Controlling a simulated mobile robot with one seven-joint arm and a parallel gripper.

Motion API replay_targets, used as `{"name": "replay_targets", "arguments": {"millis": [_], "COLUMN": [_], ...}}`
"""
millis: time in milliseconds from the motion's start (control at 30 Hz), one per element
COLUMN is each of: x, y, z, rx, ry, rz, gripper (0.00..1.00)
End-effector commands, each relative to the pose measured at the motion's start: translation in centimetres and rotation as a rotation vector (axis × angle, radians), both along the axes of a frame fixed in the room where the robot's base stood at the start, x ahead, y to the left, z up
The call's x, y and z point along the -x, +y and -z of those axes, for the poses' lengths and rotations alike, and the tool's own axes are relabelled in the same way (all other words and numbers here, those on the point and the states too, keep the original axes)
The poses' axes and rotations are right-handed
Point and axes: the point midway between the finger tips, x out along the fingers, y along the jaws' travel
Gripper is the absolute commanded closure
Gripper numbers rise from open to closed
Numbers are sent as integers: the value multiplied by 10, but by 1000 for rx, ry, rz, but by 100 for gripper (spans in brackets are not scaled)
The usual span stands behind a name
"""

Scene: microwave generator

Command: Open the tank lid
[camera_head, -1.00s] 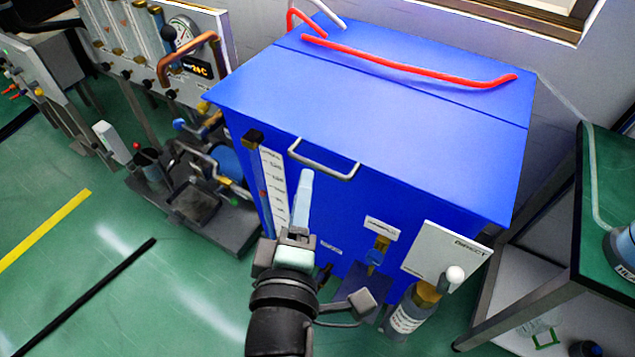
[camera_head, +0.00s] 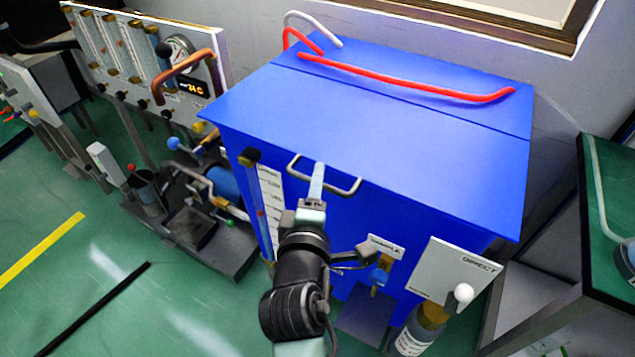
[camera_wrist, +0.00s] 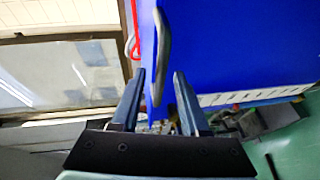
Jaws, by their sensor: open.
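The blue tank (camera_head: 300,205) stands in the middle of the head view with its flat blue lid (camera_head: 380,120) closed on top. A grey bar handle (camera_head: 343,190) is fixed at the lid's front edge. My gripper (camera_head: 318,168) is at this handle, near its middle in the head view. In the wrist view, my gripper (camera_wrist: 160,85) is open, and the handle (camera_wrist: 163,50) reaches down between its two fingers. The fingers stand apart on either side of the bar. I cannot tell whether either finger touches it.
Red hose (camera_head: 410,78) lies across the back of the tank top. A white panel marked DIRECT (camera_head: 455,268) and a bottle (camera_head: 415,335) are at the tank's front right. A gauge panel (camera_head: 150,60) stands at left, a shelf table (camera_head: 600,200) at right. Green floor is open at lower left.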

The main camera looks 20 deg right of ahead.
Motion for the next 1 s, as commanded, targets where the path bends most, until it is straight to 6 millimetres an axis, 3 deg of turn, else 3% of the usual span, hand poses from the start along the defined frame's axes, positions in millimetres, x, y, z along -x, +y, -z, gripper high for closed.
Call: {"name": "replay_targets", "arguments": {"millis": [400, 667, 1000], "x": [-7, -7, -7], "y": [-4, -4, -4], "z": [1, 1, 1], "rx": [0, 0, 0], "ry": [0, 0, 0], "rz": [0, 0, 0], "gripper": [55, 100, 100]}}
